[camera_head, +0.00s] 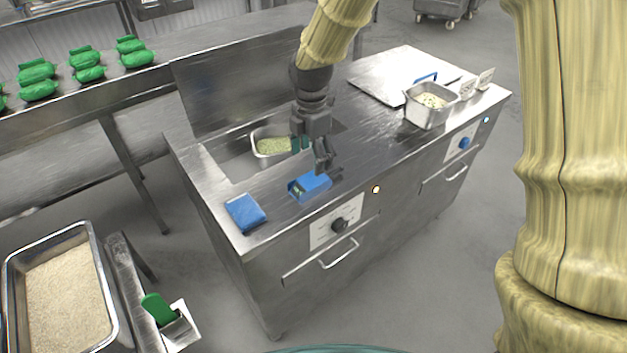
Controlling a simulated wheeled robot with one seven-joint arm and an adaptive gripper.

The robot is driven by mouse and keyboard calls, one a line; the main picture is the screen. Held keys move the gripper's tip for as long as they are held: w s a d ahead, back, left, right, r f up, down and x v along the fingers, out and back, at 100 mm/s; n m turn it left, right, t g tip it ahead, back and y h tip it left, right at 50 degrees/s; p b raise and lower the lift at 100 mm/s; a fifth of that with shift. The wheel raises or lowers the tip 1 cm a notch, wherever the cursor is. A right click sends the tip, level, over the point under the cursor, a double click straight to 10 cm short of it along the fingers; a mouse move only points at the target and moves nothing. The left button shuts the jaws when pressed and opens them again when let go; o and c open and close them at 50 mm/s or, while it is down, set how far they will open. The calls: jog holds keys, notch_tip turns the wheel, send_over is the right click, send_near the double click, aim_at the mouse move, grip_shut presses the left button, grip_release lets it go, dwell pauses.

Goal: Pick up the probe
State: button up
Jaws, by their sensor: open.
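I cannot make out the probe for certain. A small blue holder (310,187) with an opening in its side stands near the front edge of the steel counter (285,207). A small dark piece shows at its right end, and I cannot tell whether it is part of the probe. My gripper (313,152) is open, pointing down just above and behind the blue holder. Nothing shows between its fingers. Its fingers hide part of the area behind the holder.
A blue folded cloth or pad (246,213) lies left of the holder. A steel pan of green food (256,135) sits in the counter well behind my gripper. Another filled pan (429,119) stands to the right. Steel backsplash (235,85) rises behind.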

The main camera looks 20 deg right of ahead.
aim_at(313, 179)
jog(key=f, duration=0.1)
jog(key=w+f, duration=0.1)
jog(key=f, duration=0.1)
jog(key=shift+w, duration=0.2)
jog(key=shift+s+d+f+p, duration=0.1)
jog(key=shift+s+p, duration=0.25)
jog(key=shift+s, duration=0.1)
jog(key=shift+d+f+p, duration=0.15)
jog(key=shift+f+p, duration=0.45)
jog(key=shift+f, duration=1.7)
jog(key=shift+c, duration=0.4)
jog(key=c, duration=1)
